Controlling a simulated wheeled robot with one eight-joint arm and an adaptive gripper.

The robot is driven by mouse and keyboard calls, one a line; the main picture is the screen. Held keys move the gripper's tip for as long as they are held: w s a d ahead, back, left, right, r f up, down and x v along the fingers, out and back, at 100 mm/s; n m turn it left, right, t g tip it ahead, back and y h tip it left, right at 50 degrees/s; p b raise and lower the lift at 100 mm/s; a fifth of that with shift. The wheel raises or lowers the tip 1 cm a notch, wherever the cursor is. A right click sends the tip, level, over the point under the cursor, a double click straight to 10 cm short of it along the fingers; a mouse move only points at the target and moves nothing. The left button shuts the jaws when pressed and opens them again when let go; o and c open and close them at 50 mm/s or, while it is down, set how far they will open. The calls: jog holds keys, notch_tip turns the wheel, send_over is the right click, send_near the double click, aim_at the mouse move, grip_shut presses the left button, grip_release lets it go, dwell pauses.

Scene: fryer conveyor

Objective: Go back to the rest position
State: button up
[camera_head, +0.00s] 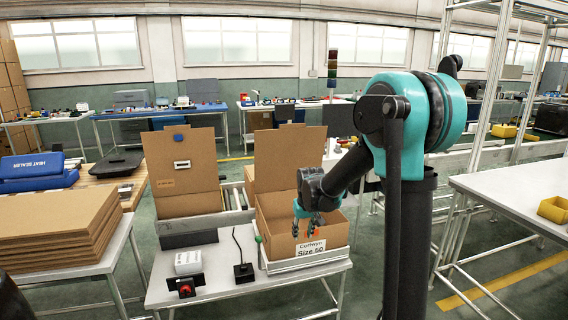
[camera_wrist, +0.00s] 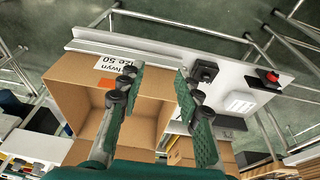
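My gripper (camera_head: 308,220) hangs over the open cardboard box (camera_head: 337,233) in the head view, with its fingers pointing down. In the wrist view my gripper (camera_wrist: 159,82) has its two green fingers well apart, with nothing between them. The cardboard box also shows in the wrist view (camera_wrist: 72,72), beneath and to the left of the fingers. It has a white "Size 50" label (camera_head: 310,248) on its front and a raised lid flap. The visible part of its inside looks empty; the rest is hidden.
A second open box (camera_head: 185,185) stands to the left. The small table before the boxes carries a red-button control box (camera_head: 186,288) and a black stand (camera_head: 243,272). Flattened cardboard (camera_head: 55,225) is stacked at left. A white table with a yellow bin (camera_head: 553,209) is at right.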

jog(key=s+d+f+m, duration=0.1)
jog(key=s+d, duration=0.3)
jog(key=s, duration=0.5)
jog(key=s+d+f+m, duration=0.1)
jog(key=s+d, duration=0.3)
jog(key=s, duration=0.4)
jog(key=s+d+f+m+t, duration=0.1)
jog(key=s+d, duration=0.3)
jog(key=s, duration=0.5)
jog(key=shift+s+d+f+h, duration=0.2)
jog(key=shift+s+f+h, duration=0.15)
jog(key=shift+f, duration=0.1)
